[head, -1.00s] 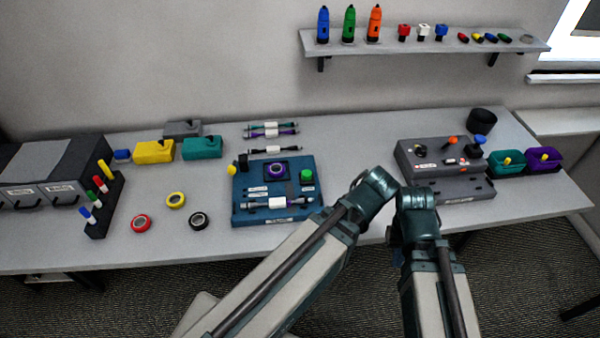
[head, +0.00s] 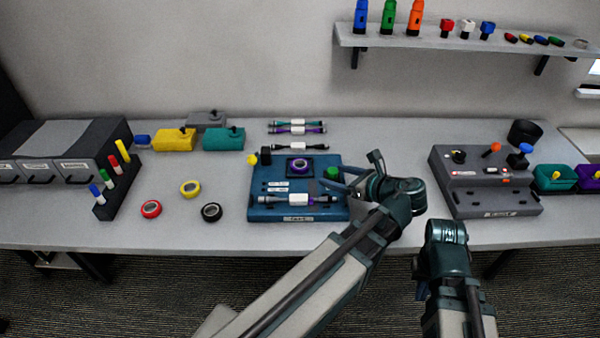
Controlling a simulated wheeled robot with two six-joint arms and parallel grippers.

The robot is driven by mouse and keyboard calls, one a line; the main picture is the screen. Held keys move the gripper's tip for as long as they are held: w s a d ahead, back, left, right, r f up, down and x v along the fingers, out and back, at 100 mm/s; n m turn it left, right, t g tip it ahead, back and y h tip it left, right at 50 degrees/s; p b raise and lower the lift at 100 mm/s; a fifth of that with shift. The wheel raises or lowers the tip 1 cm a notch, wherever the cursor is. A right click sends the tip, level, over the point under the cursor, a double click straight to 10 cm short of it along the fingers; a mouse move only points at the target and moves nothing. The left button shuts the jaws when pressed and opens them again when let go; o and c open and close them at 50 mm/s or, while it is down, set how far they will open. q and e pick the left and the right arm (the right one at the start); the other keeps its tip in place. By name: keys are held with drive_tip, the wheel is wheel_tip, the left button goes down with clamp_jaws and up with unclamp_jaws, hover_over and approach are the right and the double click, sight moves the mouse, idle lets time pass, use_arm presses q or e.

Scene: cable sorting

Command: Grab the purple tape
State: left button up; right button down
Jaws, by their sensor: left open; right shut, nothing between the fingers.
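The purple tape (head: 299,165) is a roll with a pale centre, lying in a dark square spot on the blue board (head: 298,214) at mid-table. My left gripper (head: 354,174) is open and empty, over the right edge of the board. Its fingers point left, to the right of the purple tape and apart from it. One finger is near the green button (head: 332,172). My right arm shows at the lower right, but its gripper is not visible.
A cable with a white connector (head: 298,199) lies on the board's front part. A grey control box (head: 480,175) stands to the right. Table between tapes and board is clear.

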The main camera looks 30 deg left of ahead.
use_arm(q)
drive_tip(key=shift+a, duration=0.15)
drive_tip(key=b, duration=0.3)
approach(305, 167)
drive_tip(key=x, duration=0.4)
drive_tip(key=shift+s+a+r, duration=0.15)
drive_tip(key=shift+a, duration=0.4)
drive_tip(key=b+x, duration=0.1)
drive_tip(key=x, duration=0.1)
drive_tip(key=b+x, duration=0.1)
drive_tip(key=x, duration=0.2)
drive_tip(key=shift+w+d+f, duration=0.1)
drive_tip(key=shift+w+f, duration=0.1)
drive_tip(key=shift+f, duration=0.05)
drive_tip(key=shift+r, duration=0.1)
drive_tip(key=c, duration=1)
